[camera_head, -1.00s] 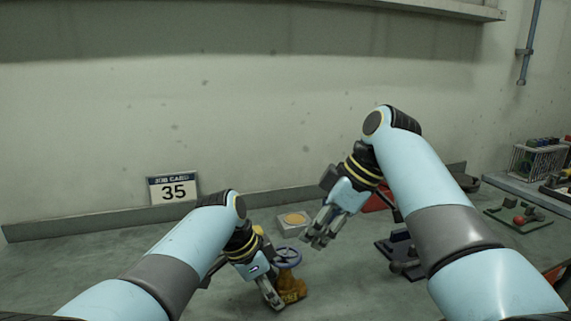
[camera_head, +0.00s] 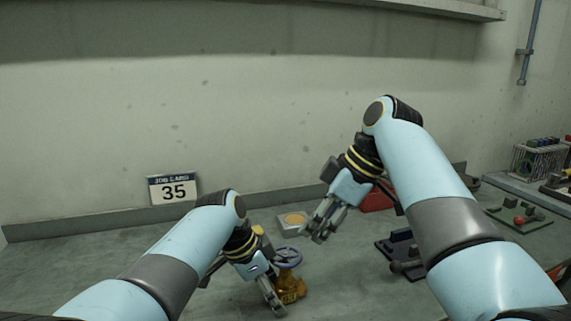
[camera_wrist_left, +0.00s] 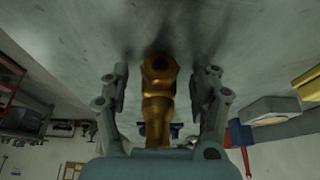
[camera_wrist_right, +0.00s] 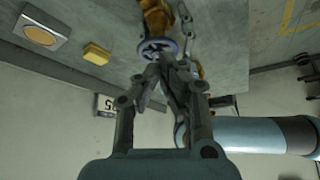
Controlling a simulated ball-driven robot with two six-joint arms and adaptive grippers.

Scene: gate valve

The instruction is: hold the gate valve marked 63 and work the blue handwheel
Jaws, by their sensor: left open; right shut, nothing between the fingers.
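The brass gate valve (camera_head: 292,291) stands on the bench with its blue handwheel (camera_head: 287,255) on top. I cannot read any number on it. My left gripper (camera_head: 276,298) is open low at the valve. In the left wrist view, the brass body (camera_wrist_left: 157,105) lies between its two spread fingers (camera_wrist_left: 158,92), with a gap on each side. My right gripper (camera_head: 317,234) is shut and empty, above and to the right of the handwheel. In the right wrist view, its closed fingertips (camera_wrist_right: 163,72) appear close to the blue wheel (camera_wrist_right: 157,48); I cannot tell whether they touch.
A job card (camera_head: 173,189) reading 35 stands by the back wall. A pale plate with an orange disc (camera_head: 294,219) lies behind the valve. A dark fixture (camera_head: 402,249) and a red box (camera_head: 376,198) are to the right. The left bench is clear.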

